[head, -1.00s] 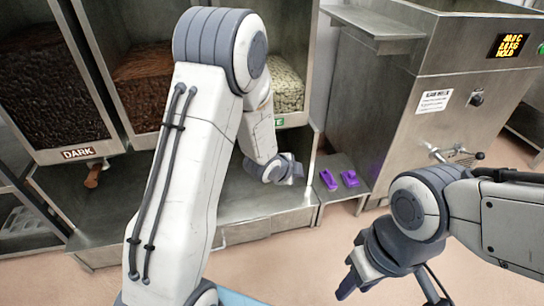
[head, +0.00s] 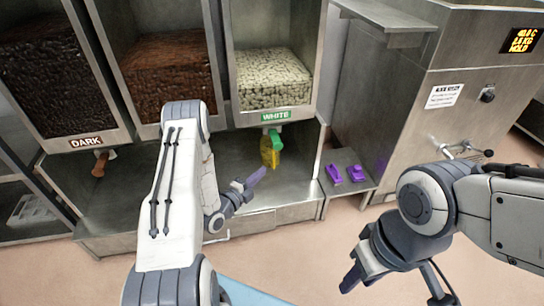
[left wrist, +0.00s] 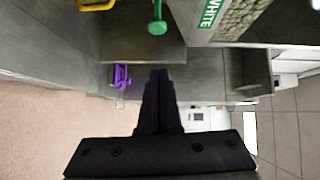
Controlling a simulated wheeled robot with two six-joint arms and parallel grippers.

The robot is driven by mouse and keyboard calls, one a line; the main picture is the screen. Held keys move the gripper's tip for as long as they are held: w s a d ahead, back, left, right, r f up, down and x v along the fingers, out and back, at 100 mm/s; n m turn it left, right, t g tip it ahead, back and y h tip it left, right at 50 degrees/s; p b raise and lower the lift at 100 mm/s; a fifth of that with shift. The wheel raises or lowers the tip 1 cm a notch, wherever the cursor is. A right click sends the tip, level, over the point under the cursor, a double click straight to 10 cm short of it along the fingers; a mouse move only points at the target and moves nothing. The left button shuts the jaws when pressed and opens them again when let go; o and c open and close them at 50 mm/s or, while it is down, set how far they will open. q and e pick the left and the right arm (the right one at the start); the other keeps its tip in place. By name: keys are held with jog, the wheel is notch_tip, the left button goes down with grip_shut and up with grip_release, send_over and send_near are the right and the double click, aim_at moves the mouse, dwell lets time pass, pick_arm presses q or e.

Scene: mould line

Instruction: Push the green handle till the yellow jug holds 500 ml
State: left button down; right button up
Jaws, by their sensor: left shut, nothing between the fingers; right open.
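The green handle (head: 276,141) hangs below the bin labelled WHITE. It also shows at the top of the left wrist view (left wrist: 157,22). The yellow jug (head: 267,155) is just under and beside the handle, and its edge shows at the top of the left wrist view (left wrist: 97,4). Its level cannot be read. My left gripper (head: 258,176) is shut and empty, a little below and left of the jug in the head view, apart from the handle; its fingers show in the left wrist view (left wrist: 160,78). My right gripper (head: 352,282) is open and empty at lower right.
Bins labelled DARK (head: 86,142) and WHITE (head: 272,116) stand over a steel shelf, with a brown-filled bin (head: 170,75) between. A steel machine (head: 450,100) with an orange display stands right.

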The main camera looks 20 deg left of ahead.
pick_arm(q)
jog(key=b, duration=0.3)
send_near(281, 146)
jog(key=w+d, duration=0.1)
jog(key=d, duration=0.3)
jog(key=shift+w+a+f+b, duration=0.1)
jog(key=shift+w+a+b, duration=0.3)
jog(key=shift+w, duration=0.35)
jog(key=shift+w+a+b, duration=0.3)
jog(key=shift+w+a, duration=0.1)
jog(key=shift+w, duration=0.35)
jog(key=shift+w+a+f+b, duration=0.1)
jog(key=shift+w+a+b, duration=0.3)
jog(key=shift+w, duration=0.35)
jog(key=shift+a, duration=0.1)
